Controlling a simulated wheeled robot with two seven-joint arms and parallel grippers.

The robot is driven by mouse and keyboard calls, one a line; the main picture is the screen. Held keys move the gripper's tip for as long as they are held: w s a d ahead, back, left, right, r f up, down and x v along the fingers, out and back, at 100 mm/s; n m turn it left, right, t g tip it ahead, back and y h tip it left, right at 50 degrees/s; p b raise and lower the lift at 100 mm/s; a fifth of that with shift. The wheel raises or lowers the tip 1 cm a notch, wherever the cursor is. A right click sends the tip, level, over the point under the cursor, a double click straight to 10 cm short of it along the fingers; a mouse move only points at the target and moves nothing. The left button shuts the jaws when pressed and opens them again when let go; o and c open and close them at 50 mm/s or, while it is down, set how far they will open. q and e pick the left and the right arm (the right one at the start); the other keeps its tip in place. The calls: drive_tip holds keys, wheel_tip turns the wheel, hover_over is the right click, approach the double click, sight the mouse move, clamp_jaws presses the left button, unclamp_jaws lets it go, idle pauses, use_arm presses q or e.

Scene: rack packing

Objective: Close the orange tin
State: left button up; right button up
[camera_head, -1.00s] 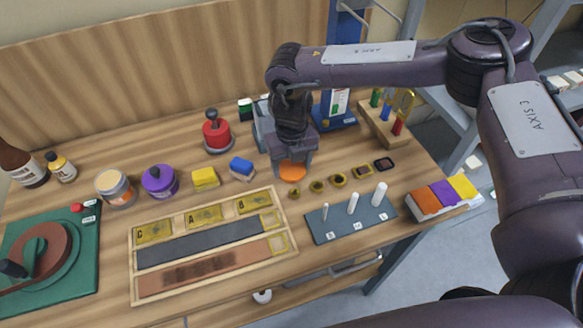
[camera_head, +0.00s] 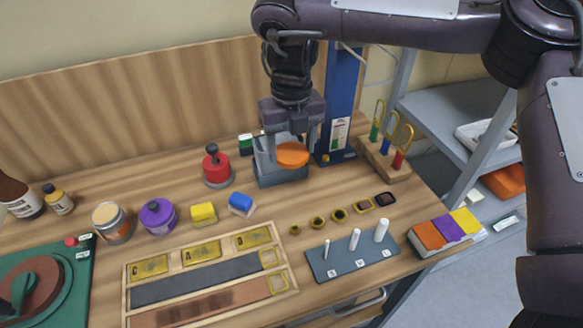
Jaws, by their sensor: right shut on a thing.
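The orange tin (camera_head: 111,222) stands open at the left of the table, with pale contents showing at its top. My right gripper (camera_head: 291,142) points down and is shut on an orange disc-shaped lid (camera_head: 292,155). It holds the lid above the table, in front of a grey-blue device, well to the right of the open tin. The lid looks about level. My left gripper is not in view.
A purple tin (camera_head: 158,216) stands right beside the open tin. A wooden tray (camera_head: 290,262) is in front. A blue post (camera_head: 341,100) rises right of the gripper.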

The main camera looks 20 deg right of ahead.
drive_tip(key=shift+r, duration=1.45)
